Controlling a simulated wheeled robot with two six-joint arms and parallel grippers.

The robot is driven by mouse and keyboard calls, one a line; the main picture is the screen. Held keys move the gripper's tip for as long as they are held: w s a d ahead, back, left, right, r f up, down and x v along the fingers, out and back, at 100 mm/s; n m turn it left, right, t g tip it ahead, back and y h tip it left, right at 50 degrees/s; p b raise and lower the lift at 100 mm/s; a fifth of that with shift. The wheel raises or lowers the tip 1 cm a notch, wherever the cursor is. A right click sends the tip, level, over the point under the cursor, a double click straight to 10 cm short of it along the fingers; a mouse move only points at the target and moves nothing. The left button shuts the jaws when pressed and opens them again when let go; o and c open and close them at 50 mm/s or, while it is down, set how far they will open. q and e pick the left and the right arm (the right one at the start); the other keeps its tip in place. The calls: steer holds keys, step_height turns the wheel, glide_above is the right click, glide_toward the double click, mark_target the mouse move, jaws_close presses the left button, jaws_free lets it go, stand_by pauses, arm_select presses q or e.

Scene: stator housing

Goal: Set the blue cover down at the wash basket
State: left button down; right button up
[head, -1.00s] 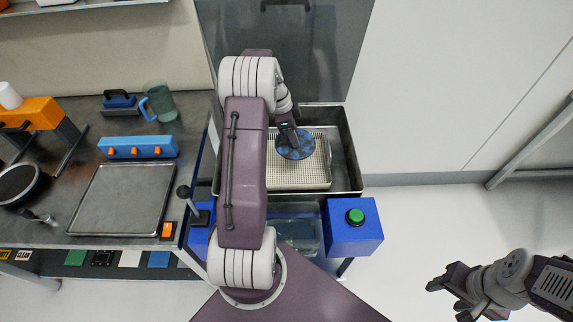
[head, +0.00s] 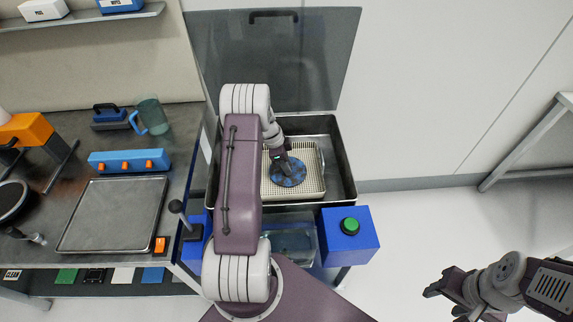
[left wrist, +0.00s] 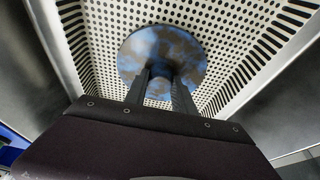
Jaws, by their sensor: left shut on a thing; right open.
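The blue cover (head: 288,173) is a round disc with dark mottling, in the head view inside the perforated wash basket (head: 311,190). My left gripper (head: 283,160) is shut on it from above. In the left wrist view the cover (left wrist: 162,50) shows past the two fingers (left wrist: 160,88), over the perforated basket floor (left wrist: 225,62). Whether the cover touches the floor I cannot tell. The fingers hide part of the cover. My right gripper (head: 440,291) is open and empty at the lower right, away from the basket.
The basket sits in a metal basin (head: 340,150) with a raised clear lid (head: 300,60) behind it. A blue box with a green button (head: 349,226) stands at the front right. A workbench with a metal tray (head: 113,215) is at the left.

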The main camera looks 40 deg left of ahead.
arm_select(q)
steer(key=c, duration=1.5)
jaws_free()
steer(key=shift+f, duration=0.15)
steer(key=o, duration=0.5)
steer(key=shift+c, duration=0.2)
steer(key=shift+r, duration=0.35)
steer(key=v, duration=1.2)
steer(key=s+d+n+g+y, duration=0.1)
steer(key=s+d+n, duration=0.15)
steer(key=d, duration=0.45)
steer(key=s+d+n, duration=0.2)
steer(key=d+n, duration=0.1)
steer(key=d, duration=0.5)
steer(key=s+d+n+y, duration=0.1)
steer(key=s+d+n, duration=0.3)
steer(key=s+d, duration=0.4)
steer(key=s+f, duration=0.1)
steer(key=s, duration=0.2)
steer(key=shift+d+n, duration=0.2)
steer(key=shift+n, duration=0.15)
